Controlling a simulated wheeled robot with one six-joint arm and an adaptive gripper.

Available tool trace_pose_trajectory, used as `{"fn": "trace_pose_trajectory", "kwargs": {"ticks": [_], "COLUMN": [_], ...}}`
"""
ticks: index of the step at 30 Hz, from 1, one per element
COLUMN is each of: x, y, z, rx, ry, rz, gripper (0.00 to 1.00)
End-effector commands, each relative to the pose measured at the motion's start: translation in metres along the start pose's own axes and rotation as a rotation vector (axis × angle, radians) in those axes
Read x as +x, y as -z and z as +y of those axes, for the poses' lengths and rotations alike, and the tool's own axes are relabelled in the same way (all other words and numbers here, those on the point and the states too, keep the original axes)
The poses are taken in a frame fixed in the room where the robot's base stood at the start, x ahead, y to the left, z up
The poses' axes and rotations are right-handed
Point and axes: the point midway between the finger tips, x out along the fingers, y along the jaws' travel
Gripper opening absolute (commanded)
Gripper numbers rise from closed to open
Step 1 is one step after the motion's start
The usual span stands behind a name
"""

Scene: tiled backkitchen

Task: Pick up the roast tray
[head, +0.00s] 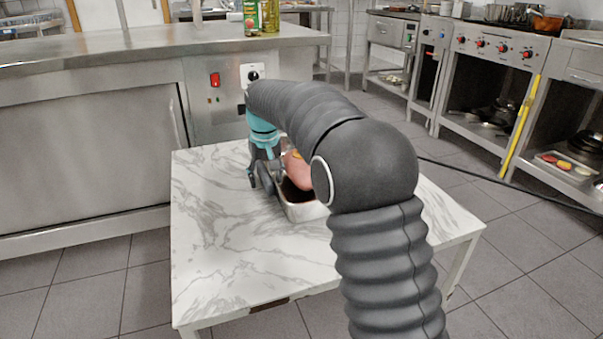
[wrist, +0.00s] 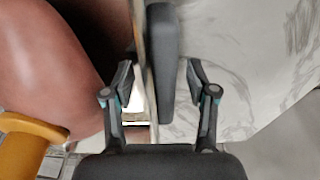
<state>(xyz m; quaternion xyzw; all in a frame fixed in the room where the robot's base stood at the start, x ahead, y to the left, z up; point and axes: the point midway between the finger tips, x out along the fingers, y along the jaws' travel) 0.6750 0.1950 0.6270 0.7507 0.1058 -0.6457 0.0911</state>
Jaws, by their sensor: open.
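The roast tray (head: 305,212) is a shallow metal tray on the marble-patterned table, partly hidden behind my arm. A pinkish-brown roast (head: 296,170) lies in it; it fills the left of the wrist view (wrist: 55,70). My gripper (head: 264,183) is at the tray's left side and points down. In the wrist view my gripper (wrist: 159,75) is open. The thin tray wall (wrist: 143,50) and a dark rounded bar beside it, which looks like a handle (wrist: 166,60), lie between its fingers. Neither finger clearly presses on them.
The marble-patterned table (head: 225,255) is bare on the left and front. A steel counter (head: 90,50) stands behind it, with a can and bottle on top. Stoves and shelves (head: 490,75) stand at the right. A yellow-orange item (wrist: 20,145) lies beside the roast.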

Motion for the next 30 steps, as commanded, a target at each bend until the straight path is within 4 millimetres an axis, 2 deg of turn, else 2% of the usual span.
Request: {"fn": "trace_pose_trajectory", "kwargs": {"ticks": [3,10,23,26,30], "x": [-0.001,-0.001,-0.004,-0.009,-0.028], "y": [0.0,0.0,0.001,0.002,0.005], "z": [0.0,0.0,0.0,0.0,0.0], "rx": [0.0,0.0,0.0,0.0,0.0], "ry": [0.0,0.0,0.0,0.0,0.0], "rz": [0.0,0.0,0.003,0.004,0.005], "gripper": [0.58,0.0,0.0,0.0,0.0]}}
